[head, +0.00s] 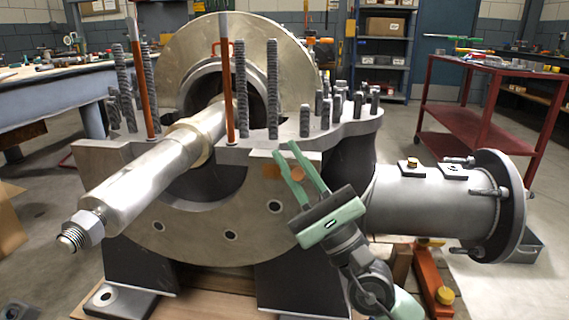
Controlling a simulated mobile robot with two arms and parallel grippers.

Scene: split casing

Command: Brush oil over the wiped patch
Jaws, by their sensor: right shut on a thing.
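My right gripper (285,150) comes up from the lower right, its two green fingers reaching to the front rim of the casing's lower half (190,225). The fingers stand a little apart, shut on a small orange-brown thing (297,173) that I take to be the brush. Brown also shows left of the near finger; the finger hides part between, and I cannot make out the bristles. A paler area (261,154) on the flange beside the fingertips may be the wiped patch; I cannot tell whether the brush touches it. No oil is distinguishable. My left gripper is not in view.
A thick steel shaft (150,180) with a nut juts forward left of the gripper. Tall threaded studs (273,90) and two orange-brown rods (228,80) rise from the flange. A flanged pipe (425,200) extends right. A red cart (470,105) stands behind.

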